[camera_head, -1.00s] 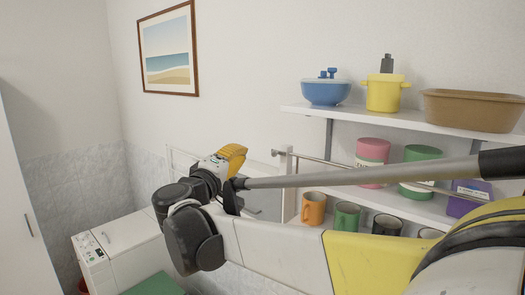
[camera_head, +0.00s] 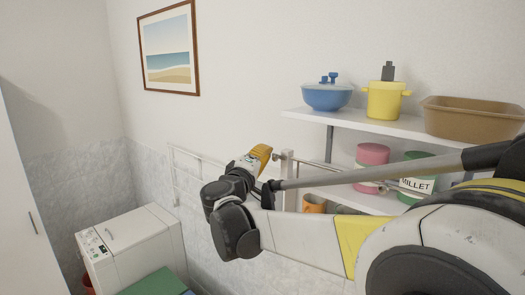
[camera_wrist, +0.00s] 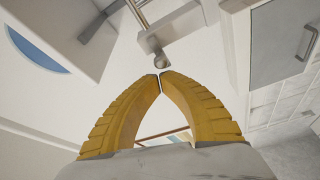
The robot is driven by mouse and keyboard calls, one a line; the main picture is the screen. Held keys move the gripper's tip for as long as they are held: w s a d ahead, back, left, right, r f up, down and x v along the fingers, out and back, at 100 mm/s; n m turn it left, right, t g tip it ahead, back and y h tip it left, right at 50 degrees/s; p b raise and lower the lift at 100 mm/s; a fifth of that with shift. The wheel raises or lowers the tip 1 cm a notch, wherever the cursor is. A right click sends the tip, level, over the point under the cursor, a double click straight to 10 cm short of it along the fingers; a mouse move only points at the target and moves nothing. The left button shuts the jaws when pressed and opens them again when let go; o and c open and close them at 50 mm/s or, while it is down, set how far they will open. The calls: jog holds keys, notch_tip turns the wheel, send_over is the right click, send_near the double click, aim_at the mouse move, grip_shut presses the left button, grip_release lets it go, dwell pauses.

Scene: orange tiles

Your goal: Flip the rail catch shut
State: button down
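The rail (camera_head: 318,163) runs along the front of the shelves, with a pale upright end piece (camera_head: 287,166) at its left end. In the wrist view the metal rail (camera_wrist: 137,14) leads down to a small round-ended catch piece (camera_wrist: 153,45), just beyond my fingertips. I cannot tell whether the catch is open or shut. My gripper (camera_head: 267,149) has yellow fingers and is just left of the end piece. In the wrist view my gripper (camera_wrist: 161,75) has its tips together with nothing between them. A small gap to the catch seems to show; contact is unclear.
The upper shelf (camera_head: 370,124) holds a blue bowl (camera_head: 326,97), a yellow pot (camera_head: 385,99) and a brown tub (camera_head: 475,118). Canisters (camera_head: 372,155) and an orange mug (camera_head: 313,204) stand lower, partly behind my arm. A white washing machine (camera_head: 135,245) stands at lower left.

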aim_at(274, 155)
jog(key=s+d, duration=0.1)
jog(key=s+d+b, duration=0.1)
jog(key=shift+s+d+r, duration=0.1)
jog(key=shift+s+d, duration=0.05)
jog(key=shift+d, duration=0.2)
jog(key=shift+a, duration=0.1)
